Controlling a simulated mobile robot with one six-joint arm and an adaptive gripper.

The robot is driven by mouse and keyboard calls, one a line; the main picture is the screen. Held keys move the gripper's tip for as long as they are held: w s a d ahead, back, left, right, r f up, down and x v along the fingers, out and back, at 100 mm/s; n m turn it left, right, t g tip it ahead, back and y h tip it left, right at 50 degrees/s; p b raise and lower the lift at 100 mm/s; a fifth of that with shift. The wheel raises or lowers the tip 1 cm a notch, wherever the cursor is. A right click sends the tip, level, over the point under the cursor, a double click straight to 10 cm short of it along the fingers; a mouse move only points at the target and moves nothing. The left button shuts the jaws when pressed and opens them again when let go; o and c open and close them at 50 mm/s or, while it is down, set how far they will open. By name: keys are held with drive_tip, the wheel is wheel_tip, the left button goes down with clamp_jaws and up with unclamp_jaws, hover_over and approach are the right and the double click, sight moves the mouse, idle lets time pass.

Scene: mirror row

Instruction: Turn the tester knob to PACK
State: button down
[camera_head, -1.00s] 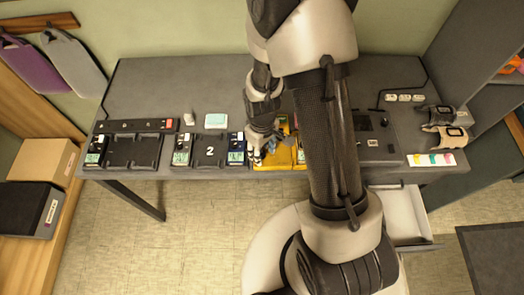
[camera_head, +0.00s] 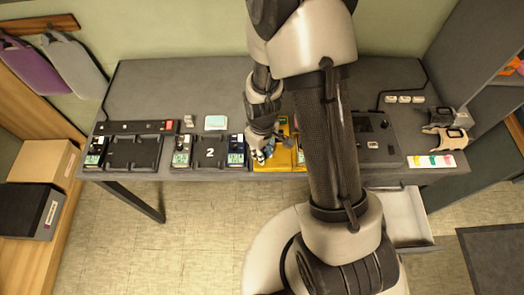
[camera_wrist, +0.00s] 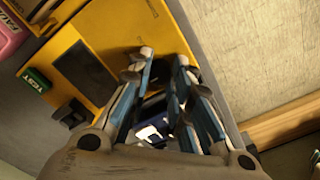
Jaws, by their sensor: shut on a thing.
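The yellow tester (camera_head: 277,164) stands at the table's front edge, partly hidden by my arm. In the wrist view the tester (camera_wrist: 105,30) shows a dark panel, a green TEST label (camera_wrist: 37,80) and a black raised part (camera_wrist: 71,111); I cannot tell whether that part is the knob. My gripper (camera_head: 263,154) is over the tester's left part. In the wrist view my gripper (camera_wrist: 161,62) has its blue-grey fingers around a dark blue thing with white marks (camera_wrist: 152,103), mostly hidden; I cannot make out its shape. No PACK mark is readable.
A black dock marked 2 (camera_head: 210,165) stands just left of the tester, with another dock (camera_head: 135,152) farther left. A dark unit (camera_head: 377,148) is right of my arm. An open drawer (camera_head: 405,215) juts out below. The table's back is mostly clear.

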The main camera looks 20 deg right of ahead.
drive_tip(key=m, duration=0.4)
drive_tip(key=shift+m, duration=2.4)
drive_tip(key=c, duration=1.4)
unclamp_jaws()
drive_tip(key=shift+r, duration=0.1)
wheel_tip(320, 180, up, 12)
drive_tip(key=shift+f, duration=0.1)
